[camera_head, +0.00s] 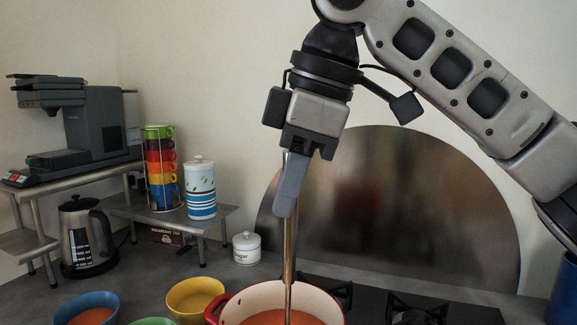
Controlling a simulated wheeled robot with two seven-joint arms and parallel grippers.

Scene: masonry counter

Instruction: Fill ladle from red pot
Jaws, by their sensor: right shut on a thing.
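The red pot (334,307) stands at the bottom centre, cut off by the lower edge, with orange-red soup (272,318) inside. My right gripper (287,205) is above the pot, pointing down, shut on the ladle's long metal handle (290,250). The handle runs upright down into the pot. The ladle's bowl is hidden, in the soup or below the picture edge. My left gripper is not in view.
A blue bowl (68,305) with orange-red contents, a yellow bowl (195,290) and a green bowl (153,322) stand left of the pot. A kettle (76,245) and a white sugar jar (247,247) are behind. Stove grates (420,305) lie to the right.

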